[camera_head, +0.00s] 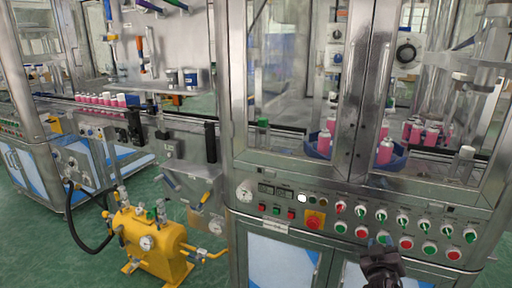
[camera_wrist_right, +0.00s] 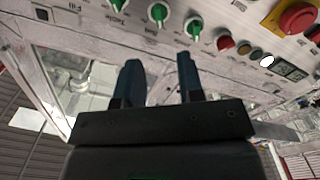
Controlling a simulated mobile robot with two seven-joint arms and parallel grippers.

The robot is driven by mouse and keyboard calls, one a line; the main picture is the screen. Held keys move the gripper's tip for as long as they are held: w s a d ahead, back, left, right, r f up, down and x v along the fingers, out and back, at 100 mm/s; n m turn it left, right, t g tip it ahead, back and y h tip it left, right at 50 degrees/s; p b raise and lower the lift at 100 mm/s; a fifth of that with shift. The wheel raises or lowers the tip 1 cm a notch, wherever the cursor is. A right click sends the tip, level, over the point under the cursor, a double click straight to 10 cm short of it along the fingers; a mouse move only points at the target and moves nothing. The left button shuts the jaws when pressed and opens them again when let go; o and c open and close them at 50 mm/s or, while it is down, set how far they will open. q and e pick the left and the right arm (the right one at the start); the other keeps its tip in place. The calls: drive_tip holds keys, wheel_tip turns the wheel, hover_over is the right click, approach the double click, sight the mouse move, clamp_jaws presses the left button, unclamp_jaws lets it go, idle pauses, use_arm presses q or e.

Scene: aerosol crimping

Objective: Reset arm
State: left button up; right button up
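My left gripper is not in view.
The crimping machine has glass doors, with pink cans (camera_head: 385,151) behind them. A red emergency stop on a yellow plate (camera_head: 314,220) is left of my gripper. A yellow tank (camera_head: 150,243) stands on the green floor (camera_head: 50,262), and more pink cans (camera_head: 100,99) line a conveyor at left.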

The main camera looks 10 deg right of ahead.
drive_tip(key=s+a+f+y, duration=0.5)
drive_tip(key=s+a+y, duration=0.2)
drive_tip(key=s+a, duration=0.35)
drive_tip(key=s+a+f+g+y+p, duration=0.1)
drive_tip(key=s+f, duration=0.4)
drive_tip(key=s, duration=0.5)
drive_tip(key=s+a+f+g+y, duration=0.1)
drive_tip(key=s+f+g, duration=0.2)
drive_tip(key=s, duration=0.7)
drive_tip(key=shift+f+n+g+p, duration=0.3)
drive_tip(key=shift+f+n+p, duration=0.1)
drive_tip(key=shift+f, duration=0.45)
